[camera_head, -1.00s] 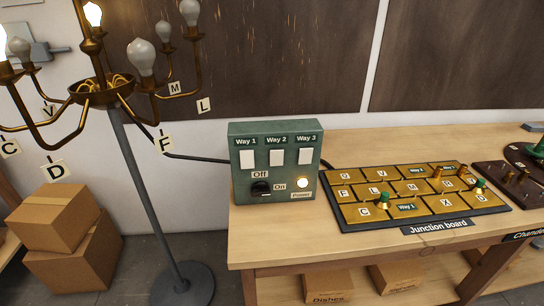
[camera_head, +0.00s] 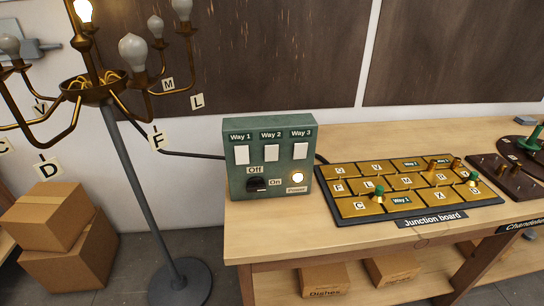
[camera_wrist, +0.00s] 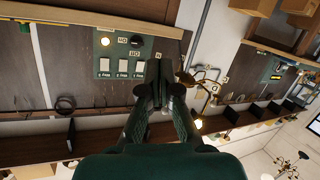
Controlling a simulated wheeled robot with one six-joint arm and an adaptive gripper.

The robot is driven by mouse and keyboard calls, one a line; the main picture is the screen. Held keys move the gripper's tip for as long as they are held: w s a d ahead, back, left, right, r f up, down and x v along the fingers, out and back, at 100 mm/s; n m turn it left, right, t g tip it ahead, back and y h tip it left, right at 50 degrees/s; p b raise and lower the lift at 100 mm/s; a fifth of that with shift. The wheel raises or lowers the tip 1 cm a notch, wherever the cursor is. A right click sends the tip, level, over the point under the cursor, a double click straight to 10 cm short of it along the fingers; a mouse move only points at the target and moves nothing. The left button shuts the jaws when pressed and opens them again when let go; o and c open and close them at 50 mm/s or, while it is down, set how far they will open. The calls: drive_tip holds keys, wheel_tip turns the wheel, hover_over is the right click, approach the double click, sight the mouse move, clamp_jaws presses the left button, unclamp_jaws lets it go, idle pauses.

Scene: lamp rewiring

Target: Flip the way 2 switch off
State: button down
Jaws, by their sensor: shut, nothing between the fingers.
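The green switch box (camera_head: 238,208) stands on the workbench with three white switches in a row. The way 2 switch (camera_head: 271,153) is the middle one, under its "Way 2" label; whether it is up or down is too small to tell. In the wrist view the box appears upside down, with the way 2 switch (camera_wrist: 122,66) between the other two. My gripper (camera_wrist: 160,72) is shut and empty, and appears to the right of the switches in that view. It is not visible in the head view.
The box's black knob (camera_head: 257,184) sits between Off and On labels, beside a lit power lamp (camera_head: 298,178). The junction board (camera_head: 415,215) lies to its right. A brass chandelier (camera_head: 92,92) on a grey stand is at left, with one bulb (camera_head: 83,10) lit.

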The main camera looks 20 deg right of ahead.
sight(271, 149)
drive_tip(key=w+d+r+n+t+h, duration=0.15)
drive_tip(key=w+n, duration=0.25)
drive_tip(key=w, duration=0.6)
drive_tip(key=w+r+n+t, duration=0.1)
drive_tip(key=w+r+n, duration=0.25)
drive_tip(key=w, duration=0.75)
drive_tip(key=w+d+r+n+h, duration=0.2)
drive_tip(key=w+r, duration=0.5)
drive_tip(key=w+d+r+n+h, duration=0.1)
drive_tip(key=w+r+n+h, duration=0.1)
drive_tip(key=w+r, duration=0.5)
drive_tip(key=shift+w+d+h, duration=0.3)
drive_tip(key=shift+d+h, duration=0.05)
drive_tip(key=shift+d, duration=0.05)
drive_tip(key=shift+r+t, duration=0.1)
drive_tip(key=shift+t, duration=0.15)
drive_tip(key=x, duration=1.4)
drive_tip(key=shift+w+r, duration=0.1)
